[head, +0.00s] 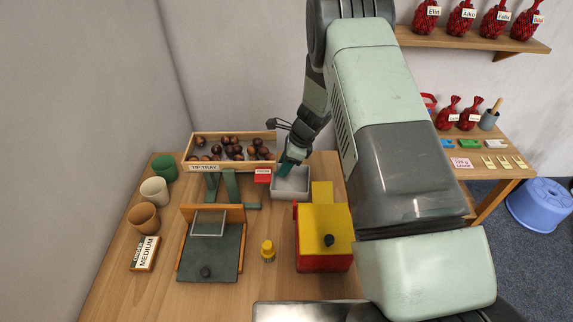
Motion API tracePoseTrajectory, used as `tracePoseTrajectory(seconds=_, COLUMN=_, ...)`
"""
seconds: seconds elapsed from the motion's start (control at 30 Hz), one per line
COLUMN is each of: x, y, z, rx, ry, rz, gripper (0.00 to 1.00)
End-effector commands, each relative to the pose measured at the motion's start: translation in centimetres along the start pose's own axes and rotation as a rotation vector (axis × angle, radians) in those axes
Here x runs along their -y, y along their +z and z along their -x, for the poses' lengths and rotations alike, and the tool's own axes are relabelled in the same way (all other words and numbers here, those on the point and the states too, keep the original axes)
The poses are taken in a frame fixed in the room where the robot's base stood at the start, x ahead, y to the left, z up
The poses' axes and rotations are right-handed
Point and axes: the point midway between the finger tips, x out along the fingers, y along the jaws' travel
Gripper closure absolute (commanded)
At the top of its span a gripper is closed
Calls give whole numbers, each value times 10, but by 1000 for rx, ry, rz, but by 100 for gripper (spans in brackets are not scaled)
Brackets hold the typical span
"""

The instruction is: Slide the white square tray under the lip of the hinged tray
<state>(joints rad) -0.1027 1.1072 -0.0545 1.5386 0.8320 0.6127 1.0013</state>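The white square tray (293,187) sits on the wooden table, just right of the hinged tray's front right corner. The hinged tray (243,166), labelled TIP TRAY, is a wooden tray holding several chestnuts, with green supports in front of it. In this view the white tray looks empty and lies mostly to the right of the hinged tray's lip. My gripper (286,169) points down at the white tray's back left edge, with its teal fingertips at or just over the rim. I cannot tell whether the fingers are closed on the rim.
A red tag (263,176) is left of the white tray. A red and yellow box (324,238) stands close in front of it. A dark hinged board (211,250), a yellow bottle (268,251) and several cups (154,190) are farther left. A shelf (465,39) holds red bags.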

Motion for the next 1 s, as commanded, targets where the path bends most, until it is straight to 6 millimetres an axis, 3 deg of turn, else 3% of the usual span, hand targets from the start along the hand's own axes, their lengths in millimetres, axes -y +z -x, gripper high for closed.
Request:
tracePoseTrajectory(seconds=0.2, x=4, y=-2, z=49, rx=-4, ry=-19, rz=-10, gripper=63)
tracePoseTrajectory(seconds=0.43, x=6, y=-6, z=87, rx=-8, ry=-25, rz=-20, gripper=63)
tracePoseTrajectory(seconds=0.6, x=6, y=-8, z=98, rx=-10, ry=-27, rz=-24, gripper=63)
tracePoseTrajectory(seconds=0.87, x=7, y=-8, z=98, rx=-10, ry=-28, rz=-25, gripper=63)
tracePoseTrajectory(seconds=1.0, x=7, y=-17, z=100, rx=2, ry=-20, rz=-28, gripper=83)
